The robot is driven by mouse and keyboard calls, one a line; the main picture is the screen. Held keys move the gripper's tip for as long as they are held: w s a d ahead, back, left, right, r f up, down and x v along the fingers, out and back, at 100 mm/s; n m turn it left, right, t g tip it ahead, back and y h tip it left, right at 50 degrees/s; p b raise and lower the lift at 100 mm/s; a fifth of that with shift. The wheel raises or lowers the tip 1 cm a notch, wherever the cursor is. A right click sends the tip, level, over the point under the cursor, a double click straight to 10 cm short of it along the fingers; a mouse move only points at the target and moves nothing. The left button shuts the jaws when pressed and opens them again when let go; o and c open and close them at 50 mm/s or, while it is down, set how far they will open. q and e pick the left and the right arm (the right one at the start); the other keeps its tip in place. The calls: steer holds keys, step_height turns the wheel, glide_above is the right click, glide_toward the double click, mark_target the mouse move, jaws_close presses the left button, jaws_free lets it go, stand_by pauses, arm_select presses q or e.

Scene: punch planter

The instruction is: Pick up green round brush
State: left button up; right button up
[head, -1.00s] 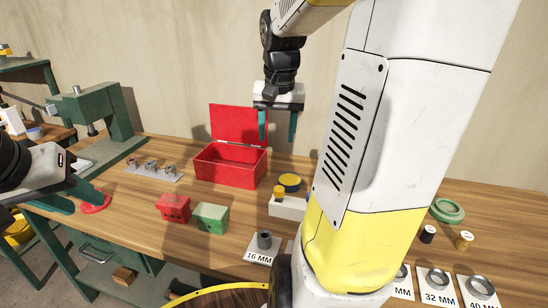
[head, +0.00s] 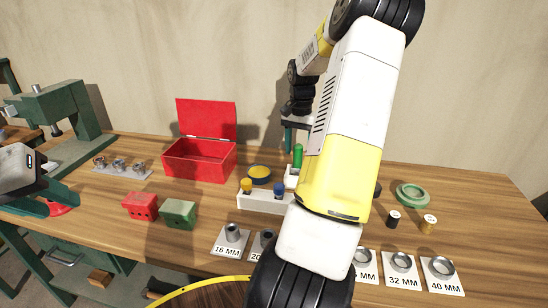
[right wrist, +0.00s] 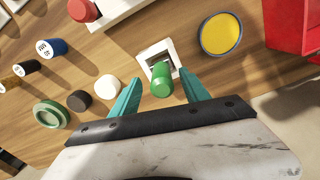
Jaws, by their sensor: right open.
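The green round brush shows as an upright green cylinder (head: 298,156) in the head view, partly beside my right arm. In the right wrist view the green cylinder (right wrist: 162,82) stands in a small white square holder (right wrist: 157,54); its lower part is hidden in there. My right gripper (right wrist: 161,92) is open, with one teal fingertip on each side of the cylinder and gaps between. In the head view my right gripper (head: 298,138) is above the cylinder and mostly hidden by my arm.
A yellow-topped round tin (head: 260,173) and an open red box (head: 199,160) stand left of the brush. A white rack (head: 262,201) with yellow and blue caps is in front. A green ring (head: 412,194) and small jars lie right. Labelled size cards line the front edge.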

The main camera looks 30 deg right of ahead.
mark_target(298, 156)
step_height(298, 156, down, 3)
steer(key=shift+w+f, duration=0.1)
steer(key=shift+f, duration=0.1)
steer(key=shift+c, duration=0.2)
steer(key=shift+a, duration=0.1)
jaws_close()
steer(key=shift+r, duration=0.15)
step_height(298, 156, up, 10)
steer(key=shift+f, duration=0.1)
